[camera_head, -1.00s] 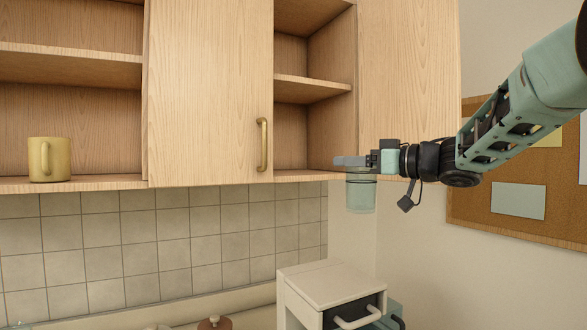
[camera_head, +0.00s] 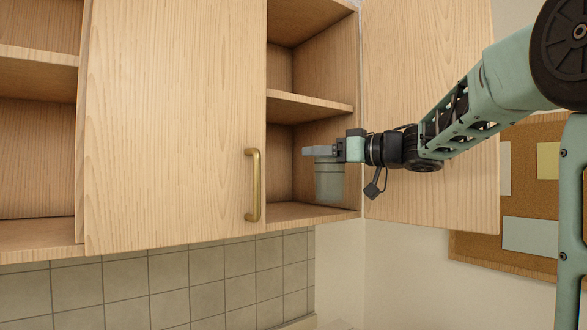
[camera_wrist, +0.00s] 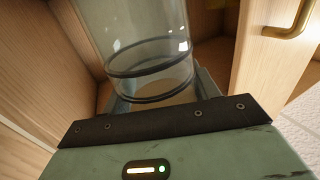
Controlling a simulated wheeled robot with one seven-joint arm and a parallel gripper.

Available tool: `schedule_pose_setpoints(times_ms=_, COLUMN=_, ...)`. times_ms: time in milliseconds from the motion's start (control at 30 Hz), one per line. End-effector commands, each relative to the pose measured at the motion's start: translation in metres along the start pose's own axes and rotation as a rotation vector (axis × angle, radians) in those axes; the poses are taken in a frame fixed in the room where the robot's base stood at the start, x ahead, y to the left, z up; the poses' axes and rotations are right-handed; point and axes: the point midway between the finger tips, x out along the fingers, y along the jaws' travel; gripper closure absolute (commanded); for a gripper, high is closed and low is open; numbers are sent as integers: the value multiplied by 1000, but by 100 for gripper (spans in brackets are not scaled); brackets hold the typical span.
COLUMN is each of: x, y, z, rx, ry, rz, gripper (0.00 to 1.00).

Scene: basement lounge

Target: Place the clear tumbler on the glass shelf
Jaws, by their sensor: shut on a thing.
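The clear tumbler (camera_head: 328,182) hangs upright below my gripper (camera_head: 322,151) in the head view. My gripper is shut on it near its top. The tumbler shows in front of the open right-hand cabinet section, a little above the level of its bottom board (camera_head: 308,213). I cannot tell how far inside it is. In the wrist view the tumbler (camera_wrist: 145,50) is see-through with two dark rings, between my gripper's fingers, with wooden cabinet walls around it. No shelf is plainly of glass; those in view look wooden.
A middle shelf (camera_head: 305,106) lies above my gripper. A closed wooden door (camera_head: 175,120) with a brass handle (camera_head: 253,185) is on the left. An open door panel (camera_head: 440,190) stands behind my arm on the right. The bottom compartment looks empty where visible.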

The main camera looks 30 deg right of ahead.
Motion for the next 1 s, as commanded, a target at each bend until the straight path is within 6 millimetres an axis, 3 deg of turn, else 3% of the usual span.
schedule_pose_setpoints(times_ms=200, x=54, y=22, z=-4, rx=4, ry=-1, rz=-2, gripper=87)
schedule_pose_setpoints(times_ms=400, x=86, y=34, z=-3, rx=0, ry=0, rz=-2, gripper=87)
schedule_pose_setpoints(times_ms=600, x=101, y=40, z=-2, rx=2, ry=1, rz=-1, gripper=87)
schedule_pose_setpoints(times_ms=800, x=100, y=40, z=27, rx=3, ry=-1, rz=0, gripper=87)
schedule_pose_setpoints(times_ms=1000, x=100, y=40, z=35, rx=0, ry=2, rz=0, gripper=87)
